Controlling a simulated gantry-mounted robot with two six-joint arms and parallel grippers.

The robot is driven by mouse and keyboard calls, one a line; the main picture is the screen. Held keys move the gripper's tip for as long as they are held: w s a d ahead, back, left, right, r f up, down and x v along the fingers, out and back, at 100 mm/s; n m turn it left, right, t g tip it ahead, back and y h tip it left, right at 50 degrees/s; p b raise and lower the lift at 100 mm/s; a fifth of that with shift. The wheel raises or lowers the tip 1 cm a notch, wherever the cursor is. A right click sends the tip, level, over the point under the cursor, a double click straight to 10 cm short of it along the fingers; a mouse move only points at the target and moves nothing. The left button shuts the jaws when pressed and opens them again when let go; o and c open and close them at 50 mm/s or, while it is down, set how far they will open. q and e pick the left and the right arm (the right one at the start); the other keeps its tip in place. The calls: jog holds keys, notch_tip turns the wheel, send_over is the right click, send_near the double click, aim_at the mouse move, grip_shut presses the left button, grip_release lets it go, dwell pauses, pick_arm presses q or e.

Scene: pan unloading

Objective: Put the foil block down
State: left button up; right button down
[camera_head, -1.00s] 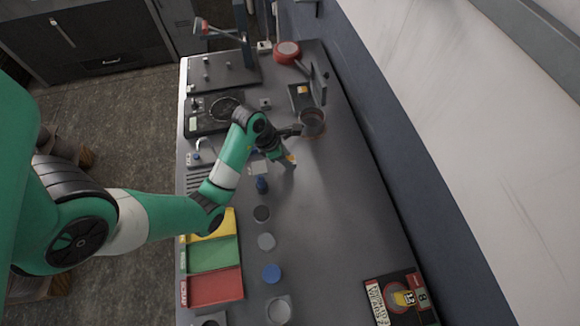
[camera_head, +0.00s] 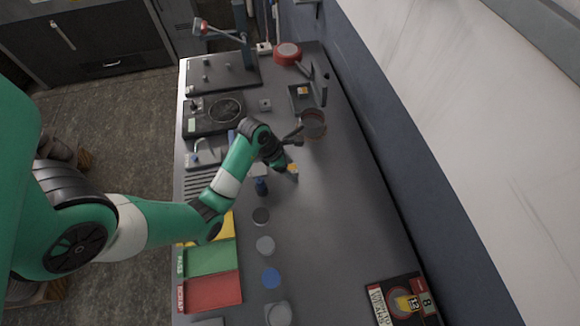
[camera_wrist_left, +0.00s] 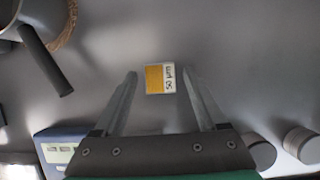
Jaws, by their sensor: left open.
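The foil block is a small yellow and white labelled block (camera_wrist_left: 160,78). In the left wrist view it lies on the grey bench top, between the tips of my left gripper (camera_wrist_left: 160,74). A gap shows between the block and each finger, so the gripper is open around it without visibly holding it. In the head view the block (camera_head: 293,168) is a small yellow patch beside the lower finger of my left gripper (camera_head: 297,154), partly hidden by it. My right gripper is not in view.
A round pan with a dark handle (camera_head: 312,124) stands close behind the gripper. An open grey box (camera_head: 298,101) is beyond it.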

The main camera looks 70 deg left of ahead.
pick_arm(q)
jog(key=shift+r, duration=0.25)
jog(key=p+v, duration=0.7)
jog(key=v, duration=0.5)
jog(key=shift+f, duration=0.1)
